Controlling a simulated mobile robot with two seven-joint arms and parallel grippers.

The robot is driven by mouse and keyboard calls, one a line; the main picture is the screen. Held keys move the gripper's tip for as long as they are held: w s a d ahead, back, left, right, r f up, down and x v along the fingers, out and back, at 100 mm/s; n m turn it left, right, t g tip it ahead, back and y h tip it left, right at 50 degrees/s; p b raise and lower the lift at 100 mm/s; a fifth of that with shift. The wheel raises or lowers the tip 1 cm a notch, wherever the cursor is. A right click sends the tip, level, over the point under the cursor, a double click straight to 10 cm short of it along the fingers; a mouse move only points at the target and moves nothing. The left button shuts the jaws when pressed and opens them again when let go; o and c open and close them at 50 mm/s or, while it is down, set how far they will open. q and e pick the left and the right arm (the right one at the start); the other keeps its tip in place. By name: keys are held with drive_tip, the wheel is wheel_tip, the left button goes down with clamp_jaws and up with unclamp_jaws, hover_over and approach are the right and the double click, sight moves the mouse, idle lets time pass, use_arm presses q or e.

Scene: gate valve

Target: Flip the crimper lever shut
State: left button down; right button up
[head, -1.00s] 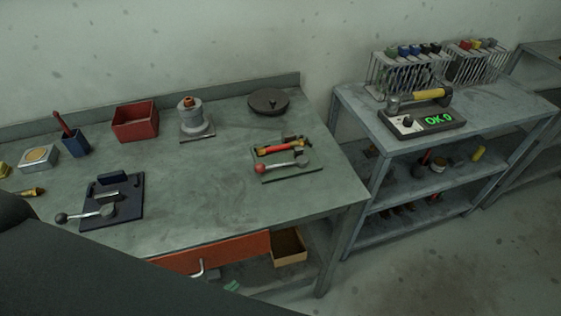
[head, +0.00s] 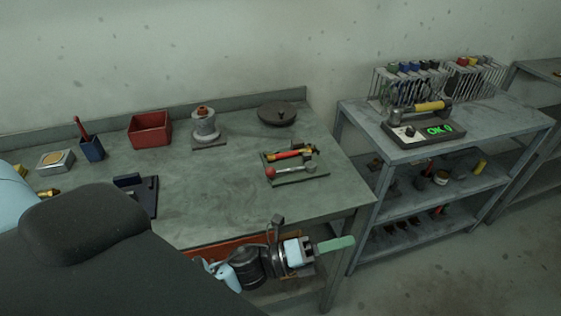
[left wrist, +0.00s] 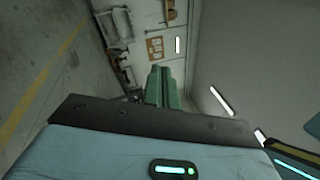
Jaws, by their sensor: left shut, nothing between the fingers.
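A green-based tool (head: 315,178) lies near the right end of the workbench, with a red-and-yellow part and a lever (head: 290,171) ending in a red ball. The lever lies low along the base. A dark blue plate device (head: 147,192) is at the left, partly hidden by my arm. I cannot tell for certain which is the crimper. My left gripper (head: 337,243) is in front of the bench's front edge, pointing right, its green fingers shut and empty, apart from both devices. Its fingers (left wrist: 164,87) show in the left wrist view. My right gripper is not in view.
The workbench (head: 225,212) also holds a red bin (head: 150,130), a grey pedestal part (head: 205,127) and a dark disc (head: 278,113). An orange drawer front (head: 225,249) is below its edge. A shelf unit (head: 470,135) stands right. The bench middle is clear.

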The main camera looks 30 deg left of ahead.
use_arm(q)
drive_tip(key=w+a+m+g+y+b, duration=0.1)
drive_tip(key=w+a+m+g+y, duration=0.2)
drive_tip(key=m, duration=0.8)
drive_tip(key=w+a+r+m+g+y+b, duration=0.15)
drive_tip(key=m+g, duration=0.35)
drive_tip(key=m, duration=0.6)
drive_tip(key=w+a+m+g+y, duration=0.3)
drive_tip(key=w+m+g+y, duration=0.1)
drive_tip(key=m, duration=0.7)
drive_tip(key=w+a+r+m+t+y, duration=0.1)
drive_tip(key=a+r+y, duration=0.3)
drive_tip(key=a, duration=0.5)
drive_tip(key=w+a+r+m+t+y+b, duration=0.1)
drive_tip(key=w+a+r+y, duration=0.3)
drive_tip(key=a, duration=0.5)
drive_tip(key=shift+w+r+m, duration=0.25)
drive_tip(key=shift+r+m, duration=0.2)
drive_tip(key=shift+m, duration=0.45)
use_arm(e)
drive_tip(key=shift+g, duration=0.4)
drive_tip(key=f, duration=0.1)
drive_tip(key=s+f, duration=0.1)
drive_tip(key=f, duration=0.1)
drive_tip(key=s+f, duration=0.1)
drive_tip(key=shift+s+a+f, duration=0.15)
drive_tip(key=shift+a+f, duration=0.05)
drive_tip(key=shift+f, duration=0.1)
